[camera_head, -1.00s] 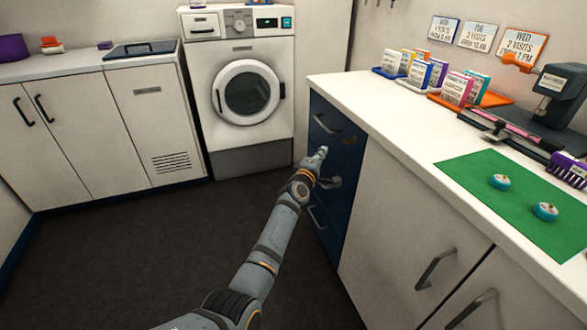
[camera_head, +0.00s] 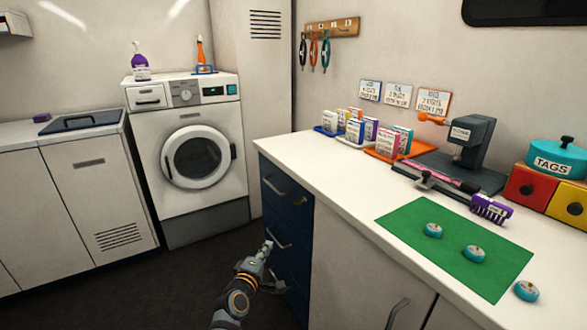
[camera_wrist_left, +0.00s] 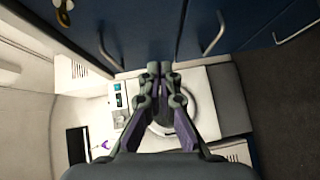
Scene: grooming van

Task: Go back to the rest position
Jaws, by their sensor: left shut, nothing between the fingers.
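My left gripper (camera_head: 266,249) is low in the head view, in front of the dark blue drawer unit (camera_head: 299,219) at the counter's end. Its fingers are together and empty. The left wrist view also shows the closed fingers (camera_wrist_left: 160,68), with the blue drawer fronts (camera_wrist_left: 150,25) and their handles beyond. The drawers look shut. I cannot tell exactly how far the fingertips are from the handles. My right gripper is in neither view.
The white counter (camera_head: 345,185) runs along the right, with a green mat (camera_head: 440,255), several teal tins, card holders and a dark press (camera_head: 470,140). A washing machine (camera_head: 190,150) stands at the back. Dark floor (camera_head: 130,285) is free at the left.

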